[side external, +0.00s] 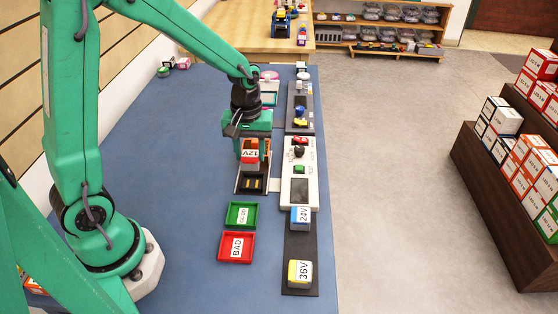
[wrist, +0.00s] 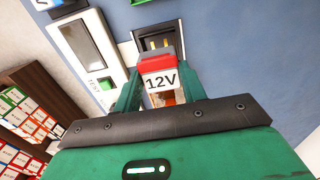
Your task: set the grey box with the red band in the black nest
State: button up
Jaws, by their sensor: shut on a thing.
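The grey box with the red band (side external: 250,157), labelled 12V, is between the fingers of my gripper (side external: 252,150). In the wrist view the box (wrist: 158,77) shows its label and red band, with a finger on each side. My gripper (wrist: 158,90) is shut on it. The black nest (side external: 252,185) has gold contacts and lies just in front of and below the box in the side view. In the wrist view part of the nest (wrist: 153,35) shows beyond the box. The box appears raised over the nest's far part; the exact gap cannot be told.
A white tester panel (side external: 300,190) stands right of the nest. A green GOOD tray (side external: 229,213) and a red BAD tray (side external: 225,250) lie in front. Boxes marked 24V (side external: 300,217) and 36V (side external: 300,272) sit on a dark strip. The blue mat (side external: 190,130) is clear to the left.

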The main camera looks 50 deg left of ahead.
aim_at(251, 168)
jog(key=shift+f, duration=1.9)
jog(key=shift+f, duration=1.1)
dwell(1.6)
jog(key=o, duration=1.1)
jog(key=shift+o, duration=0.2)
jog(key=o, duration=0.3)
jog(key=shift+o, duration=0.2)
jog(key=shift+r, duration=0.15)
jog(key=shift+r, duration=3.65)
